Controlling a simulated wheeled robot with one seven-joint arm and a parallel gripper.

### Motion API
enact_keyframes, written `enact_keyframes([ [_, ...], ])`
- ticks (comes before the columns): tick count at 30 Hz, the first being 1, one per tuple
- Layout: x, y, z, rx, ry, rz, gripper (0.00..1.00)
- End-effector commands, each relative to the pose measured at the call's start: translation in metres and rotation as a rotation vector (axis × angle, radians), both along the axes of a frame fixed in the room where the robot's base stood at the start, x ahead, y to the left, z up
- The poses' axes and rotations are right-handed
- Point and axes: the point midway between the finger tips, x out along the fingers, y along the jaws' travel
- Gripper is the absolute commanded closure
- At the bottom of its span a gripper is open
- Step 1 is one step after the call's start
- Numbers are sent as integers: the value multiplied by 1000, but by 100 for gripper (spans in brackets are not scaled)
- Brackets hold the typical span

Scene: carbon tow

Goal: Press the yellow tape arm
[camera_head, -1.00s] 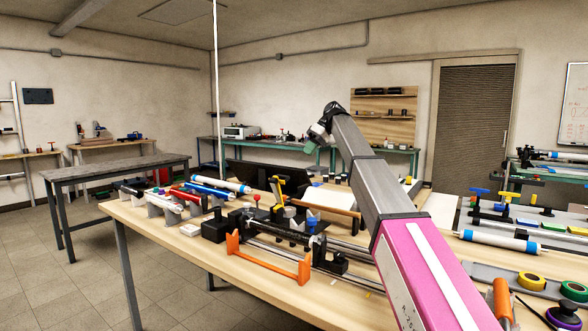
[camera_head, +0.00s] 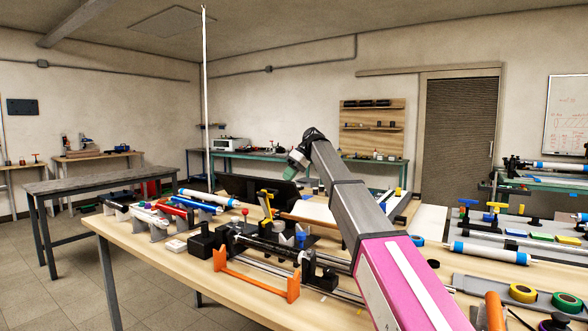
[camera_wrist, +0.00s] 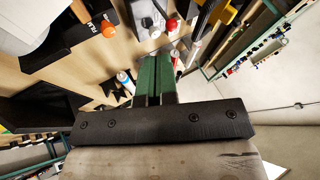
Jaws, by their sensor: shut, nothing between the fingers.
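The yellow tape arm (camera_head: 266,204) stands upright on the black and steel winding fixture (camera_head: 252,243) on the wooden bench. In the wrist view a yellow part, likely the same arm, shows at the top right (camera_wrist: 224,13). My gripper (camera_head: 290,172) is at the end of my raised arm, above and behind the fixture, apart from the yellow arm. In the wrist view its green fingers (camera_wrist: 154,75) are together with nothing between them. A red knob (camera_wrist: 171,25) shows just beyond the fingertips in that view; it also shows in the head view (camera_head: 244,212).
An orange bracket (camera_head: 256,279) lies along the fixture's front. Several coloured tubes (camera_head: 190,203) rest in holders to its left. A dark panel (camera_head: 260,190) stands behind. Tape rolls (camera_head: 522,292) and a white tube with blue ends (camera_head: 490,252) lie at right.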

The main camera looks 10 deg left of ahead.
Motion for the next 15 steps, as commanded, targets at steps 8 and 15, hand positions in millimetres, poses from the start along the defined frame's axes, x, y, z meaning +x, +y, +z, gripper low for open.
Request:
enact_keyframes([
  [8, -26, 23, -28, 0, -1, 2, 100],
  [15, -44, 32, -29, 0, 0, 0, 100],
])
